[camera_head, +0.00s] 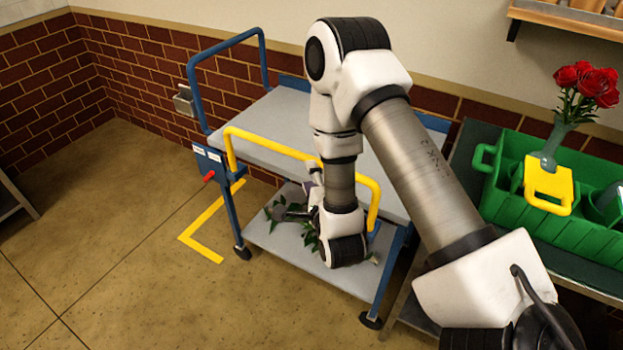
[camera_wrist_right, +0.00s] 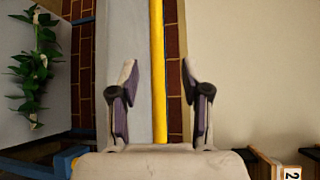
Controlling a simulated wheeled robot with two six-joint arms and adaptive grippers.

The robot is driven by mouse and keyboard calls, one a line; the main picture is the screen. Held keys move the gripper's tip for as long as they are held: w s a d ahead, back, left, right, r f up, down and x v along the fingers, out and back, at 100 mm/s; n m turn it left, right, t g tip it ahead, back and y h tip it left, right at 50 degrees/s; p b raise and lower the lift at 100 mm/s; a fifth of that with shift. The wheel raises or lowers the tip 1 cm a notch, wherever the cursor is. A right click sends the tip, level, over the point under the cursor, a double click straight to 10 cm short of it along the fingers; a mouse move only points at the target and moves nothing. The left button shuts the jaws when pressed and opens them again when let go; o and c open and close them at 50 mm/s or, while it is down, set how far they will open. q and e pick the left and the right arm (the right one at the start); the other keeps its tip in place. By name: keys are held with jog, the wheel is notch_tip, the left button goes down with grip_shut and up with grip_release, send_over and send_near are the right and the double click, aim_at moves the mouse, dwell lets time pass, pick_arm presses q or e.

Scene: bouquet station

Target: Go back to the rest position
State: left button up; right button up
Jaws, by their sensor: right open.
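My right arm reaches across the middle of the head view, over the blue cart. My right gripper (camera_head: 302,200) is partly hidden by its own wrist, near the cart's yellow rail (camera_head: 262,142) and above the lower shelf. In the right wrist view the gripper (camera_wrist_right: 160,75) is open, with nothing held. The yellow rail (camera_wrist_right: 158,60) runs through the gap between the fingers in that picture; I cannot tell how far beyond them it lies. My left gripper does not show.
Leafy green stems (camera_head: 308,234) with pale blooms lie on the cart's lower shelf (camera_head: 272,240); they also show in the wrist view (camera_wrist_right: 40,70). A green crate (camera_head: 520,222) with red roses (camera_head: 585,85) stands at right.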

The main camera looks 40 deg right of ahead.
jog(key=shift+s+a, duration=0.1)
jog(key=shift+s, duration=0.25)
jog(key=s+a+f+n+g+y+p, duration=0.1)
jog(key=s+a+f+n+g+y, duration=0.2)
jog(key=s+a+f+n+g, duration=0.5)
jog(key=s+f+n+g+y+p, duration=0.15)
jog(key=s+f+n, duration=0.35)
jog(key=f, duration=0.6)
jog(key=s+a+f+n+g+y, duration=0.1)
jog(key=s+n+g, duration=0.4)
jog(key=s+n, duration=0.5)
notch_tip(320, 180, down, 2)
jog(key=shift+s+a+f+n+g+y+b, duration=0.2)
jog(key=shift+s+a+n+g+y+b, duration=0.15)
jog(key=shift+s+a, duration=0.6)
jog(key=shift+s+d, duration=0.1)
jog(key=shift+d, duration=0.05)
